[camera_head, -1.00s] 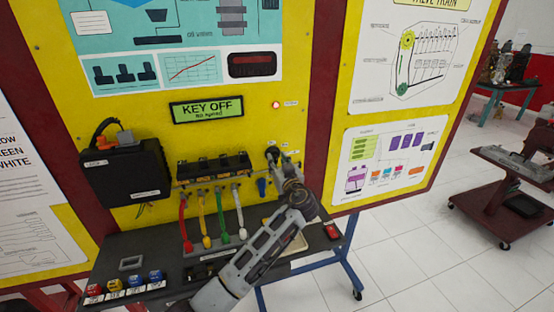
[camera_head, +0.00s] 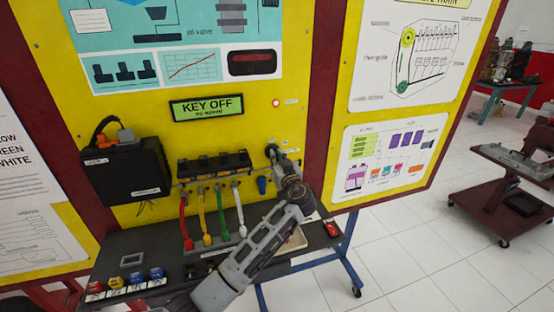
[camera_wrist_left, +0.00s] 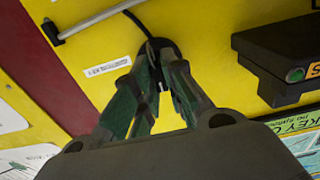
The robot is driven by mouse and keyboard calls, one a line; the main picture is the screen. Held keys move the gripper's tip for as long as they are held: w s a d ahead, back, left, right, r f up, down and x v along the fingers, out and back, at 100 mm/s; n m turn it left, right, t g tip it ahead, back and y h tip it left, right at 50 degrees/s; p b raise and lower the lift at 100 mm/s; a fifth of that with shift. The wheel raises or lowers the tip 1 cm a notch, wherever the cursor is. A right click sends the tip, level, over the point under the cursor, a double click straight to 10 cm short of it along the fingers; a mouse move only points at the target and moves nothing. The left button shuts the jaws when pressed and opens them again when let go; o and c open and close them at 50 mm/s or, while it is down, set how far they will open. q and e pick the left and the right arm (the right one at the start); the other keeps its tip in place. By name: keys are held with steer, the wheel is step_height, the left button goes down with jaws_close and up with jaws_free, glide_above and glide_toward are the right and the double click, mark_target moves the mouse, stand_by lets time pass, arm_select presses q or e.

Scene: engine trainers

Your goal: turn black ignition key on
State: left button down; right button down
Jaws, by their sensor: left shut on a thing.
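The black ignition key is at the yellow panel, beside its white label (camera_wrist_left: 108,67) in the left wrist view. My left gripper (camera_wrist_left: 160,72) is shut on the key, and its fingers cover most of it. In the head view my left gripper (camera_head: 274,156) meets the panel right of the coil pack, and the key is hidden there. The display (camera_head: 207,106) reads KEY OFF. A small red lamp (camera_head: 276,103) is above the gripper. My right gripper is not in view.
Left of the gripper are a black coil pack (camera_head: 214,164) and several coloured leads. A black box (camera_head: 124,171) is farther left. A dark shelf (camera_head: 180,268) below holds small coloured blocks. White floor (camera_head: 410,255) is open at right.

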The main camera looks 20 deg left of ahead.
arm_select(q)
steer(key=shift+m, duration=0.5)
steer(key=shift+d+f+m, duration=0.1)
steer(key=shift+d+m, duration=0.05)
steer(key=shift+m, duration=5.35)
steer(key=shift+p, duration=0.3)
steer(key=shift+w, duration=0.1)
steer(key=c, duration=1.5)
jaws_free()
